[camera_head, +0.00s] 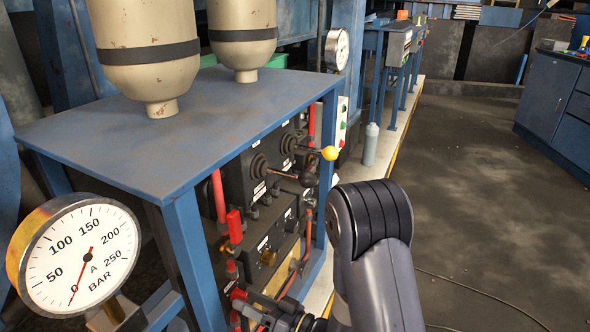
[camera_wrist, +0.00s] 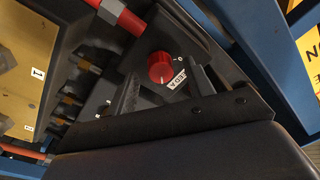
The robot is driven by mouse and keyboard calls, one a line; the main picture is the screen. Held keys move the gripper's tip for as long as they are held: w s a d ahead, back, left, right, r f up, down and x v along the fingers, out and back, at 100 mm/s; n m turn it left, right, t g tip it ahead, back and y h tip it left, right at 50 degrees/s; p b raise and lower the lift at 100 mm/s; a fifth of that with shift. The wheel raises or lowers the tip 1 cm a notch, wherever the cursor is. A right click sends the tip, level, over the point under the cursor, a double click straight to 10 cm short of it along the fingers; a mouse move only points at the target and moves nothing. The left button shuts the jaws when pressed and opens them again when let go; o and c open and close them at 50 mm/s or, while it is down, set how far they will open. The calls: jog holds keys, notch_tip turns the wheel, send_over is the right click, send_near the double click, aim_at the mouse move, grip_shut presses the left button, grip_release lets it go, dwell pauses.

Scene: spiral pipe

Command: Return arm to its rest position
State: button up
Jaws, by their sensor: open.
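My gripper (camera_wrist: 165,80) is open in the wrist view, with one dark finger on each side of a red knob (camera_wrist: 160,67). The knob sits on a dark panel beside a small white label (camera_wrist: 177,80). The fingers look empty, and I cannot tell whether they touch the knob. In the head view my grey arm reaches down in front of the blue-framed valve stand (camera_head: 187,262), bent at its elbow.
A pressure gauge (camera_head: 75,255) stands at the front left. Valve levers, one with a yellow ball (camera_head: 330,153), project from the stand near my arm. A grey bottle (camera_head: 371,145) stands behind. The floor (camera_head: 480,220) at right is open, with a thin cable on it.

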jog(key=shift+w+a, duration=0.3)
jog(key=shift+a, duration=0.35)
jog(key=r+p+v, duration=0.1)
jog(key=v, duration=1)
jog(key=x, duration=0.7)
jog(key=f+b+x, duration=0.1)
jog(key=x, duration=0.2)
jog(key=shift+w+a, duration=0.1)
jog(key=shift+a, duration=0.25)
jog(key=shift+w+a, duration=0.15)
jog(key=n, duration=0.5)
jog(key=shift+r+b, duration=0.1)
jog(key=shift+b, duration=0.3)
jog(key=n+g, duration=0.1)
jog(key=n, duration=0.3)
jog(key=shift+n, duration=0.3)
jog(key=n, duration=0.5)
jog(key=shift+r+p, duration=0.15)
jog(key=shift+p, duration=0.25)
jog(key=shift+n+p, duration=0.5)
jog(key=shift+n, duration=1.4)
